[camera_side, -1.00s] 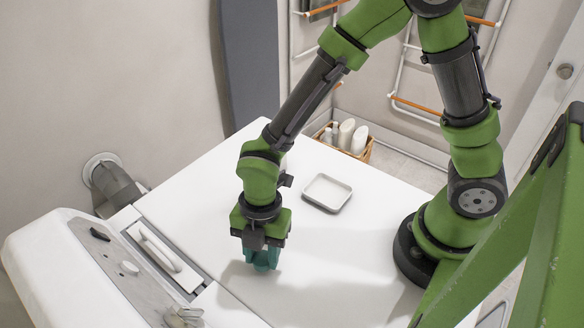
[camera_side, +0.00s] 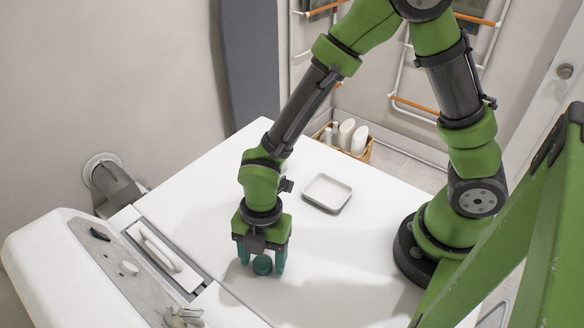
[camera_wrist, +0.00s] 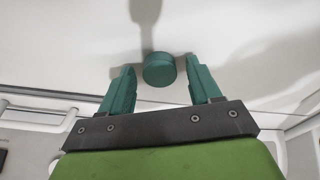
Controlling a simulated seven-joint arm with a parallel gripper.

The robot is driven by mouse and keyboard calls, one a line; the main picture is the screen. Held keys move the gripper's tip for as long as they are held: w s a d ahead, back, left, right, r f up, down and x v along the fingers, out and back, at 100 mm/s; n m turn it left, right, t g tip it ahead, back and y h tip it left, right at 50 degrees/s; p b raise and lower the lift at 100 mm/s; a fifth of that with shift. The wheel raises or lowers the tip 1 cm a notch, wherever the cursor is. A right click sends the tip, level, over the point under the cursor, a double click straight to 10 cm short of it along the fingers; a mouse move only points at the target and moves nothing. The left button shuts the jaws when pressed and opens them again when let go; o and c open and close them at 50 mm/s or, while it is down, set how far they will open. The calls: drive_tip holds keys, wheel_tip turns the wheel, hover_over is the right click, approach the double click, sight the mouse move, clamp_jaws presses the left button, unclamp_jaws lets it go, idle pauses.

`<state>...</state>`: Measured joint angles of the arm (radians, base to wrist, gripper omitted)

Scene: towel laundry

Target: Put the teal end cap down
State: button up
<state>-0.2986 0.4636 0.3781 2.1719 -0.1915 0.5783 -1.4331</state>
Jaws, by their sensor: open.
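The teal end cap (camera_side: 262,265) is a short round piece on the white top. My gripper (camera_side: 262,268) is open above and around it, with one teal finger on each side. In the wrist view the end cap (camera_wrist: 159,70) lies between and just beyond the fingertips of my gripper (camera_wrist: 160,82). Gaps show on both sides of it there, so the fingers are apart from it. It appears to rest on the white surface.
A small white tray (camera_side: 343,204) lies on the white top (camera_side: 330,270) to the right of my gripper. A panel with a white handle (camera_side: 160,250) and knobs is at left. A basket of bottles (camera_side: 369,152) stands behind. The top around the cap is clear.

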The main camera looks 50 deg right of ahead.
wheel_tip(320, 180, up, 12)
drive_tip(key=d, duration=0.2)
drive_tip(key=s+d+r+m+t, duration=0.1)
drive_tip(key=d+r+m+t, duration=0.3)
drive_tip(key=m, duration=0.9)
drive_tip(key=s+d+r+m+t, duration=0.1)
drive_tip(key=d+r+m+t, duration=0.3)
drive_tip(key=d+r+m, duration=0.4)
drive_tip(key=d+m, duration=0.5)
drive_tip(key=shift+s+d+m, duration=0.25)
drive_tip(key=shift+s+m, duration=0.05)
